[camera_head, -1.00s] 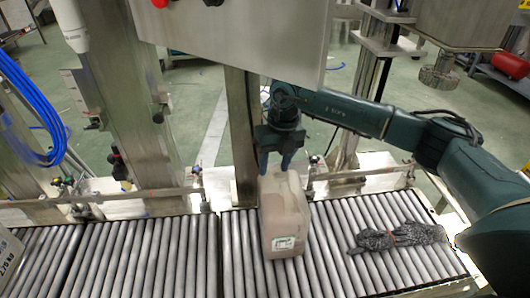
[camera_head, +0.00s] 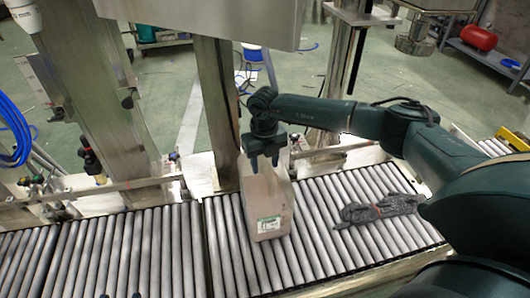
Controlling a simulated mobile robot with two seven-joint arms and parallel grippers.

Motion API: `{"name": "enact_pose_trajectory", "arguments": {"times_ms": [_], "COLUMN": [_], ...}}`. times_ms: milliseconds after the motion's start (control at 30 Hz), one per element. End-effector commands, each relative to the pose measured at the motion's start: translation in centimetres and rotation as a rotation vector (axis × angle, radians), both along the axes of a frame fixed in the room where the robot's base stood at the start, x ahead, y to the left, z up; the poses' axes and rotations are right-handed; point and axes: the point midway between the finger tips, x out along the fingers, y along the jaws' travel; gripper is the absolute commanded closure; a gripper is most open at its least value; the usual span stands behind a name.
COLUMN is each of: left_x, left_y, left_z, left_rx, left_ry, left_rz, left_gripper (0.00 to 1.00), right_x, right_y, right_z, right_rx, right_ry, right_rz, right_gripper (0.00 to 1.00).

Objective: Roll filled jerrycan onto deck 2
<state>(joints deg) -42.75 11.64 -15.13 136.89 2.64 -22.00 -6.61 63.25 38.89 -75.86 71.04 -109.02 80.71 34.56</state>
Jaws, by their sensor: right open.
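The jerrycan (camera_head: 267,205) is a pale, beige, boxy can with a green and white label low on its near face. It stands upright on the roller deck (camera_head: 318,242) right of the seam in the conveyor. My right gripper (camera_head: 264,166) hangs at the top of the jerrycan with its fingers pointing down. Its fingers are apart; whether they touch the can is unclear. My left gripper is not in view.
A dark grey bundle (camera_head: 380,209) lies on the rollers right of the jerrycan. A steel post (camera_head: 217,110) and a guide rail (camera_head: 100,190) stand behind the rollers. Blue hoses (camera_head: 15,130) hang at the far left.

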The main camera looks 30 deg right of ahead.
Motion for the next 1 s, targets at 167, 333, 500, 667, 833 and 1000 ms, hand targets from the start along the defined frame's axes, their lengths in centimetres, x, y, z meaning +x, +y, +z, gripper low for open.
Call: {"name": "enact_pose_trajectory", "arguments": {"times_ms": [167,333,500,667,833,1000], "left_x": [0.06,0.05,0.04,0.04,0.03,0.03], "left_y": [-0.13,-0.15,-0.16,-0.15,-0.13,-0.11], "left_z": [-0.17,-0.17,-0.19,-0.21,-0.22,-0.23], "left_rx": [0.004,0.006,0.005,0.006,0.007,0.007], "left_ry": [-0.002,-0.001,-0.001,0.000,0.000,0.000], "left_rz": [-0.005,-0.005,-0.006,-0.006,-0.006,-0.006], "left_gripper": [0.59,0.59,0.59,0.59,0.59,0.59], "right_x": [-0.03,-0.03,-0.03,-0.02,-0.02,-0.01], "right_y": [-0.03,-0.03,-0.03,-0.02,-0.04,-0.05], "right_z": [-0.90,-0.93,-0.91,-0.89,-0.88,-0.87], "right_rx": [-0.001,-0.001,-0.001,-0.001,-0.001,-0.001], "right_ry": [0.001,0.001,0.001,0.001,0.000,0.000], "right_rz": [0.001,0.001,0.001,0.001,0.001,0.000], "right_gripper": [0.56,0.56,0.63,0.76,0.90,1.00]}}
